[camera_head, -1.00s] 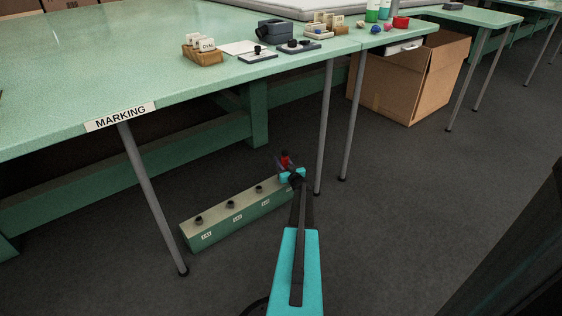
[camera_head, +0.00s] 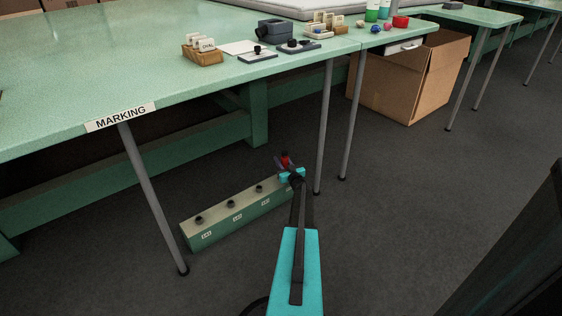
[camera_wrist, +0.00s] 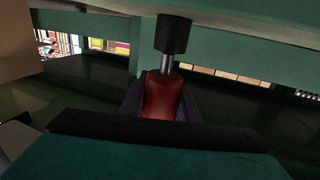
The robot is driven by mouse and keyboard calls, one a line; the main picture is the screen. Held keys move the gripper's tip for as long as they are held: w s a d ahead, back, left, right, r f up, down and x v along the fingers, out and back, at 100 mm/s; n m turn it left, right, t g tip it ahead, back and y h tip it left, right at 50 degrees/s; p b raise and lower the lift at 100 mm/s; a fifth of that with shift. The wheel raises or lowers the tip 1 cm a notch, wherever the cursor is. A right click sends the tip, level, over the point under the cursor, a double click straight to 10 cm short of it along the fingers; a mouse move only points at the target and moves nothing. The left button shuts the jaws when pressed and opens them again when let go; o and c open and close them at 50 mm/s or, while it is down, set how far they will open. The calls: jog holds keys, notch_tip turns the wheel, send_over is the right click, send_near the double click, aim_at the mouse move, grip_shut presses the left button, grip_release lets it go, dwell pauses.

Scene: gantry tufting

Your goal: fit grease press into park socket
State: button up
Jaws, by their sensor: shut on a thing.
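The grease press (camera_wrist: 165,98) is a red body with a metal stem and a dark cylindrical cap in the wrist view. My gripper (camera_wrist: 160,103) is shut on its red body, with a dark jaw on either side. In the head view the red press (camera_head: 286,158) shows small above my gripper (camera_head: 287,166), by the right end of a long green block (camera_head: 220,234). Several dark round sockets (camera_head: 230,204) run along its top, with small white labels on its front. My gripper hides the block's right end. I cannot tell whether the press touches a socket.
The block lies on the dark floor under the green table (camera_head: 110,85) marked "MARKING". Grey table legs (camera_head: 152,200) stand left and right of it. A cardboard box (camera_head: 408,85) stands at the back right.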

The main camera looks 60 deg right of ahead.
jog(key=shift+f+b, duration=0.3)
jog(key=shift+f, duration=0.9)
dwell(0.7)
jog(key=o, duration=1.2)
jog(key=shift+p+v, duration=0.4)
jog(key=shift+v, duration=0.45)
jog(key=p+v, duration=0.3)
jog(key=v, duration=0.9)
jog(key=shift+p, duration=0.4)
